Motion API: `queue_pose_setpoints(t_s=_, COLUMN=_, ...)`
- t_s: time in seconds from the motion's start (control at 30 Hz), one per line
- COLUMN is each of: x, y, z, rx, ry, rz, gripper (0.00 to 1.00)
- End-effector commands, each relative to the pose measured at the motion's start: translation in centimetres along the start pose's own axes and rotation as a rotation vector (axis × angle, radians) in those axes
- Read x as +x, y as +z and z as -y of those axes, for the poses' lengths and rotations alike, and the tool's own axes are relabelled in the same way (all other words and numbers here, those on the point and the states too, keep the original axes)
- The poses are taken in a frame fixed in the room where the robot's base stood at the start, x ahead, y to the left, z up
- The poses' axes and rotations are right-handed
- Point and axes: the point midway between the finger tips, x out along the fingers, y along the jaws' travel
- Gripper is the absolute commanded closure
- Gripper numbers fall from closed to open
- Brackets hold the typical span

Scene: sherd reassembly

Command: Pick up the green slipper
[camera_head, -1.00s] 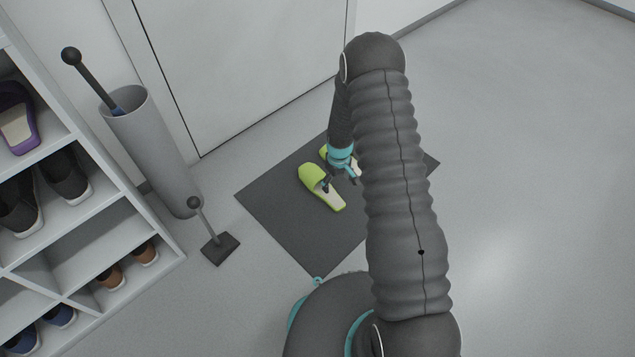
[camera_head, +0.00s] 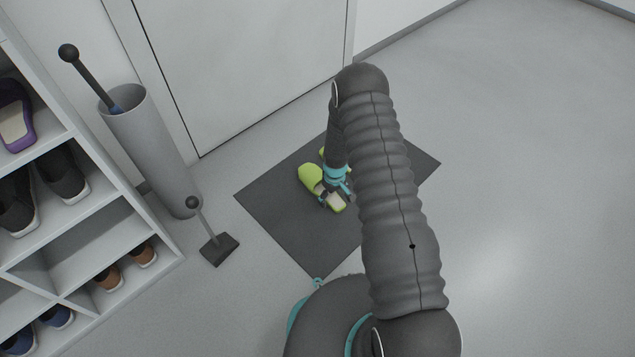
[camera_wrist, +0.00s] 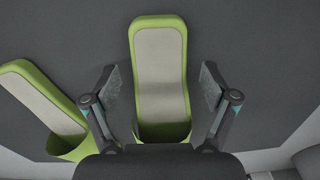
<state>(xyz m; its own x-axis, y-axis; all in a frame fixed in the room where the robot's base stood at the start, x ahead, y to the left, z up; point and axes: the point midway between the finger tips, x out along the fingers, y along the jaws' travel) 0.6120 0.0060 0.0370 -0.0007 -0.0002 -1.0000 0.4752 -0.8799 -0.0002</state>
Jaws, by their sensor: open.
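A green slipper (camera_head: 310,175) with a pale insole lies on the dark mat (camera_head: 275,215). In the wrist view this slipper (camera_wrist: 160,70) is centred between the two fingers of my gripper (camera_wrist: 160,88), with a gap on each side. My gripper (camera_head: 333,198) is open and low over the slipper's pale end in the head view, hiding part of it. A second green slipper (camera_wrist: 45,95) lies to the left in the wrist view, tilted relative to the first. In the head view only a bit of it (camera_head: 322,152) shows behind my arm.
A white shoe rack (camera_head: 110,225) with several shoes stands at the left. A grey cylinder (camera_head: 150,150) holding a dark knobbed rod stands by the door (camera_head: 245,60). A small dark stand (camera_head: 220,248) with a knobbed rod sits left of the mat. The floor at right is clear.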

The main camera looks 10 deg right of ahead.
Motion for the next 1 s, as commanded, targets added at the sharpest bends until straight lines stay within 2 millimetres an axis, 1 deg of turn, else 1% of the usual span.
queue_pose_setpoints(t_s=0.07, x=-0.1, y=0.0, z=0.0, rx=0.0, ry=0.0, rz=0.0, gripper=0.15)
queue_pose_setpoints(t_s=0.1, x=-0.1, y=0.0, z=0.0, rx=0.0, ry=0.0, rz=0.0, gripper=0.2)
queue_pose_setpoints(t_s=0.17, x=-0.1, y=0.0, z=0.0, rx=0.0, ry=0.0, rz=0.0, gripper=0.35)
queue_pose_setpoints(t_s=0.2, x=-0.1, y=0.0, z=0.0, rx=0.0, ry=0.0, rz=0.0, gripper=0.45)
queue_pose_setpoints(t_s=0.27, x=-0.1, y=0.0, z=0.0, rx=0.0, ry=0.0, rz=0.0, gripper=0.6)
queue_pose_setpoints(t_s=0.3, x=-0.1, y=0.0, z=0.0, rx=0.0, ry=0.0, rz=0.0, gripper=0.7)
queue_pose_setpoints(t_s=0.33, x=-0.1, y=0.0, z=0.0, rx=0.0, ry=0.0, rz=0.0, gripper=0.77)
queue_pose_setpoints(t_s=0.37, x=-0.1, y=0.0, z=0.0, rx=0.0, ry=0.0, rz=0.0, gripper=0.81)
queue_pose_setpoints(t_s=0.63, x=-0.1, y=0.0, z=0.0, rx=0.0, ry=0.0, rz=-0.001, gripper=0.81)
queue_pose_setpoints(t_s=0.77, x=-0.7, y=-0.1, z=0.0, rx=0.0, ry=0.001, rz=-0.002, gripper=0.81)
queue_pose_setpoints(t_s=0.87, x=-1.7, y=-0.1, z=-0.1, rx=0.0, ry=0.002, rz=-0.003, gripper=0.81)
queue_pose_setpoints(t_s=0.97, x=-3.3, y=-0.1, z=-0.1, rx=0.0, ry=0.002, rz=-0.004, gripper=0.81)
queue_pose_setpoints(t_s=1.0, x=-4.1, y=-0.1, z=-0.1, rx=0.0, ry=0.002, rz=-0.003, gripper=0.81)
